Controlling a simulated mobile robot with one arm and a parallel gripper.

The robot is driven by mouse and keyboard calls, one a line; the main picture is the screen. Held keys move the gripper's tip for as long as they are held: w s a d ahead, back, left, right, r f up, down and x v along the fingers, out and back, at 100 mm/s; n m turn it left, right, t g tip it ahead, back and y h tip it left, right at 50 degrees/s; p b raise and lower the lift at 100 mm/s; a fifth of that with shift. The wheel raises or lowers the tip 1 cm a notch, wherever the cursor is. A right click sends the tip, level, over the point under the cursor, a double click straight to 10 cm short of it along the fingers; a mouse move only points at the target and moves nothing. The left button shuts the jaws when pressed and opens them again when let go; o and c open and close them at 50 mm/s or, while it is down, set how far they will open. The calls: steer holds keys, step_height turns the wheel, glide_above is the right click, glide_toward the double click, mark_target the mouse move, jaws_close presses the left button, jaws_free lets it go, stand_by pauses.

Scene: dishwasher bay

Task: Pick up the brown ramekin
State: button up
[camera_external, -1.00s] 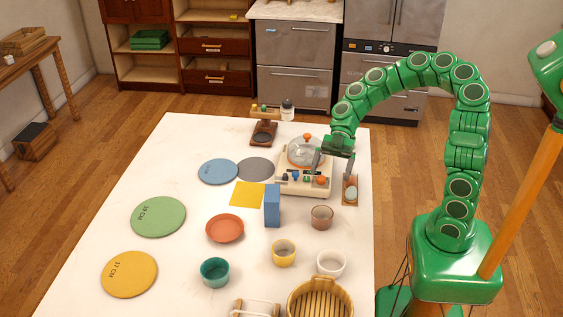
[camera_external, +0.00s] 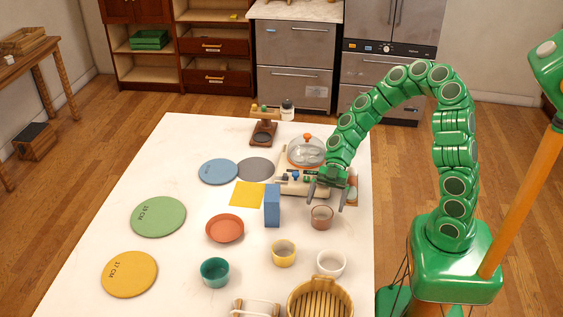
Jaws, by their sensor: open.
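The brown ramekin (camera_external: 321,218) stands upright on the white table, right of the blue block. It is a small round cup with a brownish, somewhat see-through wall. My gripper (camera_external: 326,205) is open and empty, pointing down at the ramekin's far side. Its two fingers are spread left and right, close to the rim. I cannot tell whether a finger touches the ramekin.
A blue block (camera_external: 272,205) stands just left of the ramekin. A yellow cup (camera_external: 283,253), a white cup (camera_external: 331,262) and a wooden basket (camera_external: 347,299) are nearer the camera. A glass-lidded appliance (camera_external: 305,152) is behind my gripper. The table's right edge is close.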

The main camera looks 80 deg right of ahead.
mark_target(320, 223)
steer(key=x, duration=0.4)
steer(key=shift+a+f, duration=0.15)
steer(key=shift+a, duration=0.25)
steer(key=shift+c, duration=0.5)
steer(key=c, duration=1)
